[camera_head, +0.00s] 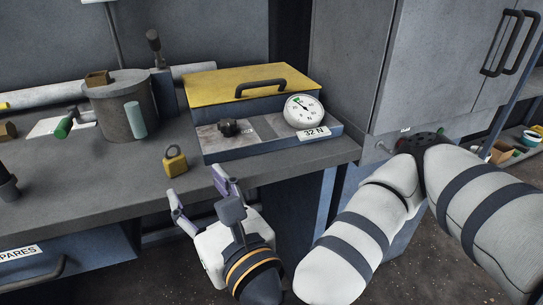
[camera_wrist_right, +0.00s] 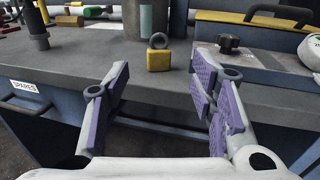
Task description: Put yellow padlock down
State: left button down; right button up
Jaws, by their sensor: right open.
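The yellow padlock (camera_head: 175,164) stands upright on the grey workbench (camera_head: 105,185), near its front edge, with its grey shackle on top. In the right wrist view the padlock (camera_wrist_right: 159,61) shows beyond the fingers, roughly centred between them. My right gripper (camera_head: 199,190) is open and empty at the bench's front edge, just in front of the padlock. In the right wrist view its purple-padded fingers (camera_wrist_right: 160,88) are spread wide and do not touch the padlock. My left gripper is not in view.
A blue box with a yellow lid (camera_head: 215,83), black knob and gauge (camera_head: 304,111) stands right of the padlock. A grey pot (camera_head: 120,105) with a teal cylinder (camera_head: 135,120) stands behind left. A SPARES drawer (camera_head: 50,265) is below. Bare bench top lies left of the padlock.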

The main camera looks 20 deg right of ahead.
jog(key=s+a+f+n+g+y, duration=0.3)
jog(key=s+a+f+n+g, duration=0.25)
jog(key=f+n, duration=0.4)
jog(key=s+d+f+n+g, duration=0.2)
jog(key=s+f+n+g, duration=0.2)
jog(key=s+f+n, duration=0.3)
jog(key=s+d+f+n+g, duration=0.2)
jog(key=s+f+n+g, duration=0.25)
jog(key=s+f, duration=0.4)
jog(key=s+d+f+n+g+h, duration=0.3)
jog(key=s+d+n, duration=0.2)
jog(key=d, duration=0.5)
jog(key=s+d+f+n+g+h, duration=0.3)
jog(key=s+d+n, duration=0.3)
jog(key=s+d, duration=0.2)
jog(key=shift+s+d+f+n+h, duration=0.25)
jog(key=shift+d+f+h, duration=0.35)
jog(key=shift+d, duration=0.65)
